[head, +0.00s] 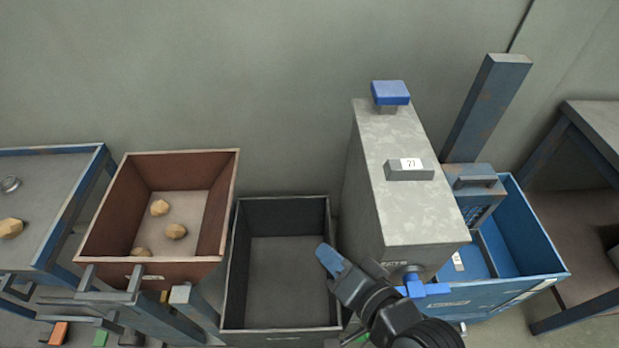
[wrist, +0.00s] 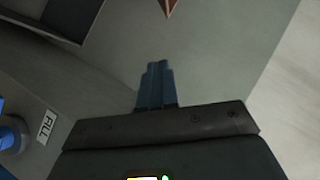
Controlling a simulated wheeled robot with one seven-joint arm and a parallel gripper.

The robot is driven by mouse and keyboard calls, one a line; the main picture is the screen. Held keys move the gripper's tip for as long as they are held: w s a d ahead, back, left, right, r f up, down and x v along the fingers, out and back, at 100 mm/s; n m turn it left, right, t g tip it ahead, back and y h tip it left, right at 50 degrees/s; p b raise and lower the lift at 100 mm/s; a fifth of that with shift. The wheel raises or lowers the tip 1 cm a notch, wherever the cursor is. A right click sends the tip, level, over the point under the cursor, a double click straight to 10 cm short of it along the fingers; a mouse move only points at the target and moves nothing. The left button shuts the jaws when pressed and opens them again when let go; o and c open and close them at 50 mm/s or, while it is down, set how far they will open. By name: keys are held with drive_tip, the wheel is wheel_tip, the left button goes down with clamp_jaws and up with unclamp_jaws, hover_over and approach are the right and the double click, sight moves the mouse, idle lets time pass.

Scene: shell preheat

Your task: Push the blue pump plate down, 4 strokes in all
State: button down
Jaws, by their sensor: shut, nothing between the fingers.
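The blue pump plate (head: 390,93) sits raised on a short stem at the far end of the top of the tall grey metal housing (head: 420,215). It does not show in the wrist view. My gripper (head: 327,257) is low in front of the housing, to the left of its front face and over the right side of the dark bin. It is well apart from the plate, which is farther back and higher. In the wrist view the blue fingers (wrist: 156,85) are together, with nothing between them.
A small block with a white label (head: 411,164) sits on the housing top. A blue tap (head: 426,289) juts from its front. The dark bin (head: 232,265) is empty. A brown bin (head: 228,195) holds several tan lumps. A blue bin (head: 535,225) and a slanted post (head: 487,108) stand right.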

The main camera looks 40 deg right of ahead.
drive_tip(key=s+r+n, duration=0.5)
drive_tip(key=s+n, duration=0.1)
drive_tip(key=s, duration=0.3)
drive_tip(key=s+d+r+n+t+y, duration=0.1)
drive_tip(key=s+r+n, duration=0.5)
drive_tip(key=s, duration=0.4)
drive_tip(key=shift+r+n, duration=0.25)
drive_tip(key=shift+n, duration=0.15)
drive_tip(key=shift+s, duration=0.1)
